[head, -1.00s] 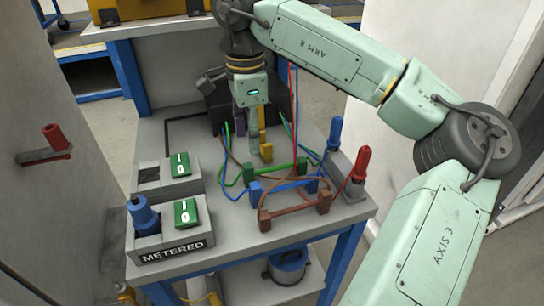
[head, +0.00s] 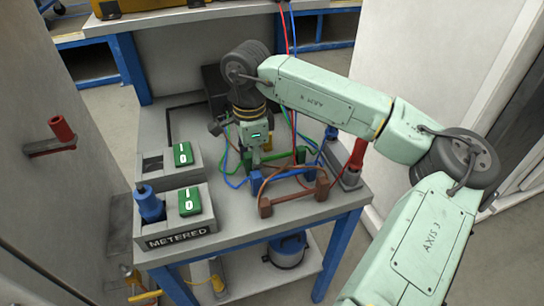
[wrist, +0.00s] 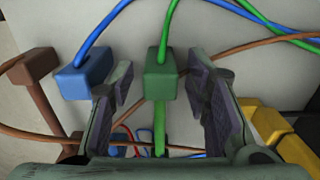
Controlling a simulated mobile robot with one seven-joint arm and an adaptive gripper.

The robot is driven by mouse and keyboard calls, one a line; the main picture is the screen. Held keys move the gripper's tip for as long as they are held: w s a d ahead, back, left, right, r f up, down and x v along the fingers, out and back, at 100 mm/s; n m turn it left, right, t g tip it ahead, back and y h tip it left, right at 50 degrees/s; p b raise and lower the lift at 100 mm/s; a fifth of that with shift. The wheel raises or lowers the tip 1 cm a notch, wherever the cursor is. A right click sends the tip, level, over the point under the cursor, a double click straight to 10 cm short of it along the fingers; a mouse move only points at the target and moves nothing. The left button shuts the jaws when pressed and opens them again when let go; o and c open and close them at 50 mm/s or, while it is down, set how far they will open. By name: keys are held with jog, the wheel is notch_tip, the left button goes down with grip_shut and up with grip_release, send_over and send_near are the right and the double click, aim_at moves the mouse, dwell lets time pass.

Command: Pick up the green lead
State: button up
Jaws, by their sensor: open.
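The green lead (head: 282,156) lies on the bench top with its bar and end blocks partly hidden behind my gripper in the head view. In the wrist view its green end block (wrist: 161,78) sits between my two open fingers, with a gap on each side. My gripper (wrist: 160,92) is open and holds nothing. A blue lead's end block (wrist: 83,75) is just left of the left finger, and a brown lead's block (wrist: 32,72) is farther left. In the head view the blue lead (head: 283,172) and brown lead (head: 294,197) lie in front of the green one.
Yellow blocks (wrist: 268,125) lie right of the fingers. A red plug (head: 356,157) stands at the bench's right edge. Two grey boxes with green switches are on the left, the front one marked METERED (head: 177,239) and holding a blue plug (head: 149,203). Loose cables cross the bench.

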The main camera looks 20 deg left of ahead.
jog(key=shift+c, duration=0.4)
grip_shut()
dwell(0.4)
